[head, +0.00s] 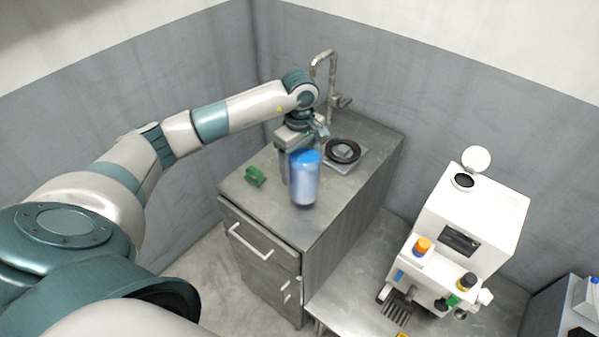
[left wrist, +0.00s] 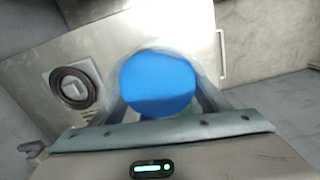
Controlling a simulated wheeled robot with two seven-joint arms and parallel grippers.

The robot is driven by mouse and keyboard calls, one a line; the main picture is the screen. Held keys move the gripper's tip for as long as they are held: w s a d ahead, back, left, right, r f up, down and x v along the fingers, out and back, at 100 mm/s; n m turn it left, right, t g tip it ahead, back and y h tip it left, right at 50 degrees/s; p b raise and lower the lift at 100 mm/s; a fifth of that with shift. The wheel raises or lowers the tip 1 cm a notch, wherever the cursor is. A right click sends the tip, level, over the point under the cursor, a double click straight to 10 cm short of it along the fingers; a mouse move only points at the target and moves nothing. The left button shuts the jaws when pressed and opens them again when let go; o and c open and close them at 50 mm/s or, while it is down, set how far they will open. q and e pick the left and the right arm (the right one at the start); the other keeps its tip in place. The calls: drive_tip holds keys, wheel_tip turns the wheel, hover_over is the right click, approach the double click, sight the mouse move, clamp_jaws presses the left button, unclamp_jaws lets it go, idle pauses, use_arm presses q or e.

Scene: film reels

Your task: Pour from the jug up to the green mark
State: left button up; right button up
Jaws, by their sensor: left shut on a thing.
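A blue-topped, pale bluish cylinder (head: 305,180) is in my left gripper (head: 297,145) in the head view. It is upright or nearly so, over the front part of the metal counter. I cannot tell whether it touches the counter. In the left wrist view its round blue top (left wrist: 158,83) is seen from above, with a pale see-through edge around it. I cannot tell if the blue is a lid or liquid, or if this is the jug. The fingertips are partly hidden. No green mark can be made out on it. My right gripper is not in view.
The metal counter (head: 335,215) also holds a small green object (head: 255,177) and a plate with a dark ring (head: 342,150). A tap (head: 330,75) stands behind. A white machine (head: 465,235) stands on a lower metal surface at right.

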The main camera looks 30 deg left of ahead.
use_arm(q)
wheel_tip(320, 180, down, 2)
drive_tip(key=shift+f+p, duration=0.2)
drive_tip(key=shift+p, duration=0.4)
drive_tip(key=shift+f, duration=0.25)
drive_tip(key=shift+f+b, duration=0.2)
drive_tip(key=shift+b, duration=0.1)
drive_tip(key=o, duration=1.9)
drive_tip(key=shift+c, duration=0.2)
